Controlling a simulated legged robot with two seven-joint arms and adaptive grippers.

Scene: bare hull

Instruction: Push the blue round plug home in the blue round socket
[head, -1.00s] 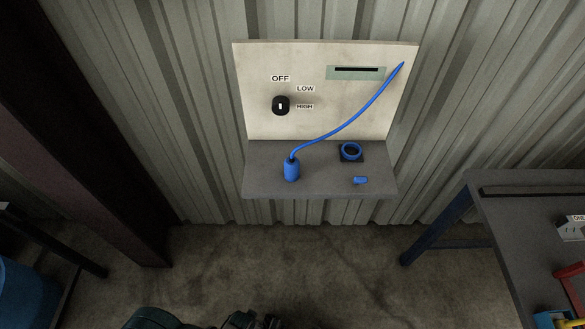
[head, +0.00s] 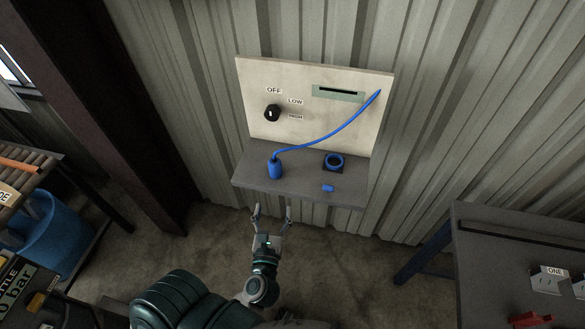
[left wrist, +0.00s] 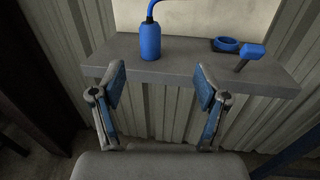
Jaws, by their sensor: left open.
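The blue round plug (head: 275,170) stands upright on the left part of a grey shelf (head: 304,184), with a blue cable rising from its top to the panel's right edge. It also shows in the left wrist view (left wrist: 150,41). The blue round socket (head: 334,161) is a ring on a dark square base, to the right of the plug and empty. It shows in the left wrist view too (left wrist: 226,44). My left gripper (head: 271,211) is open and empty, in front of the shelf's front edge, apart from the plug. My right gripper is not in view.
A pale panel (head: 300,130) with a black knob (head: 272,113) and a slot stands behind. A workbench (head: 520,240) is at right; a blue bin (head: 60,225) is at left.

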